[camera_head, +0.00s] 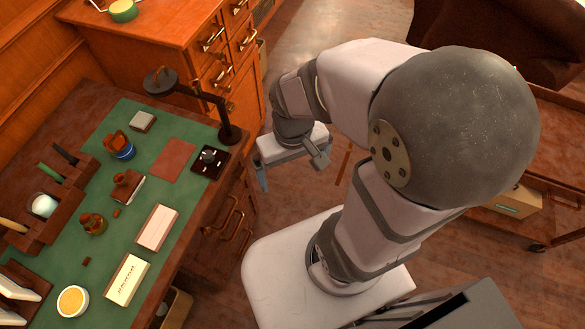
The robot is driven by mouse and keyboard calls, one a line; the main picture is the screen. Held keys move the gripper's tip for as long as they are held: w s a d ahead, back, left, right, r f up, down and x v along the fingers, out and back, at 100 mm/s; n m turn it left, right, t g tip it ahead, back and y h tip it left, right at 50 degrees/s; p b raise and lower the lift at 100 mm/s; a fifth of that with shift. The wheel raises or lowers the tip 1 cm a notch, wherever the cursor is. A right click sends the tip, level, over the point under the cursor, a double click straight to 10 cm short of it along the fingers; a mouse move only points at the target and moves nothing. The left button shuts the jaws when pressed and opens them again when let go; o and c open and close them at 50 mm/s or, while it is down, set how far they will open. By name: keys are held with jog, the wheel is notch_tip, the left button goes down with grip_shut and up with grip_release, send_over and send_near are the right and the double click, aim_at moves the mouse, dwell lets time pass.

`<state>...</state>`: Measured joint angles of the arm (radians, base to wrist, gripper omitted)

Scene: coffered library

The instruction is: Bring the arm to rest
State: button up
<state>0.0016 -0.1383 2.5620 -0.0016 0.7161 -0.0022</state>
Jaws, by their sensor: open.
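My gripper (289,176) hangs at the end of my bent arm, beyond the right edge of the desk and above the floor. Its two fingers are apart and nothing shows between them. It is clear of the desk (206,214), to the right of the black square stand on the desk top. My arm's large grey joint fills the upper right and hides part of the floor and a wooden cart behind it.
The green desk top holds a lamp (229,127), a red-brown pad (173,160), a black stand (211,162), two pale boxes (157,228), small bottles and a wooden rack (50,205). A drawer cabinet (165,55) stands behind. A cart (560,165) stands at right.

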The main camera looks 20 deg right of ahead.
notch_tip(320, 180, up, 5)
jog(key=p, duration=0.5)
